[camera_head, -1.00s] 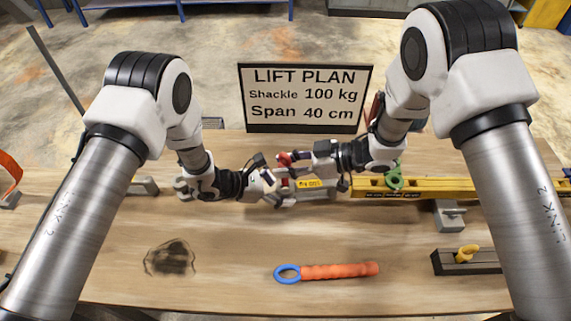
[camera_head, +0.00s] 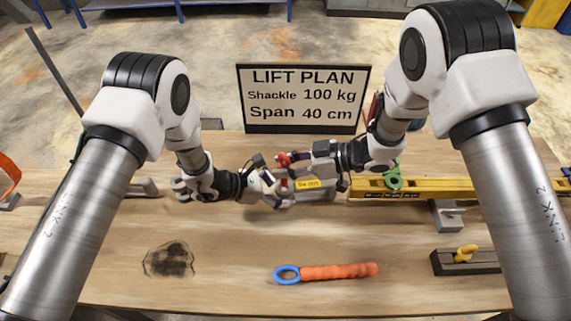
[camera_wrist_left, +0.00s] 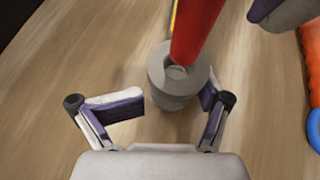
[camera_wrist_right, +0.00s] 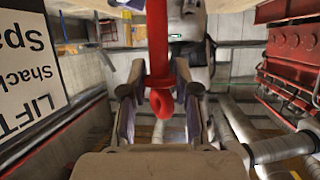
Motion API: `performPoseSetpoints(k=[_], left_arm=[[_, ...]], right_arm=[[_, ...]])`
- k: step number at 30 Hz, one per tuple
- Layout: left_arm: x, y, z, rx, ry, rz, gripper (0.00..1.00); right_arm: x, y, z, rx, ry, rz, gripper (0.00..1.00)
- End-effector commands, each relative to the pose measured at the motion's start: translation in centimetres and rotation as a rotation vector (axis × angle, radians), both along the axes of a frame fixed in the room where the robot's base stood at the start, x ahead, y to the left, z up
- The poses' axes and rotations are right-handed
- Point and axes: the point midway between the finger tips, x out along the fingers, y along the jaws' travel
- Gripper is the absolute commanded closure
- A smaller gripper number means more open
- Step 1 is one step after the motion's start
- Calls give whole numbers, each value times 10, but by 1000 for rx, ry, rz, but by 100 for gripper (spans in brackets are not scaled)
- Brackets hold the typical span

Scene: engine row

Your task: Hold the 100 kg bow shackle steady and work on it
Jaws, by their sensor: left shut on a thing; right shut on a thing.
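The shackle shows as a grey round part (camera_wrist_left: 172,92) in the left wrist view, with a red pin (camera_wrist_left: 195,30) reaching to the hole in its end. How deep the pin sits is unclear. My left gripper (camera_head: 280,188) is shut on the grey part; in its own view the fingers (camera_wrist_left: 175,104) flank it. My right gripper (camera_head: 298,162) is shut on the red pin just above and to the right of the left gripper. The rest of the shackle is hidden by the grippers.
A yellow beam (camera_head: 430,188) with a green fitting (camera_head: 393,176) is at right. The LIFT PLAN sign (camera_head: 303,98) stands behind. An orange-handled tool (camera_head: 338,271) lies in front, with free wood around it.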

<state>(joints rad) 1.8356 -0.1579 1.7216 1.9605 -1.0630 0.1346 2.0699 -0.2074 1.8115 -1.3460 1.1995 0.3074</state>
Motion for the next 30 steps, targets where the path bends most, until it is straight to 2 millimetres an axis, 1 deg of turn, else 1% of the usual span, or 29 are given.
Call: performPoseSetpoints(k=[30], left_arm=[[0,0,0,-1,-1,1,43]], right_arm=[[0,0,-24,0,0,-1,100]])
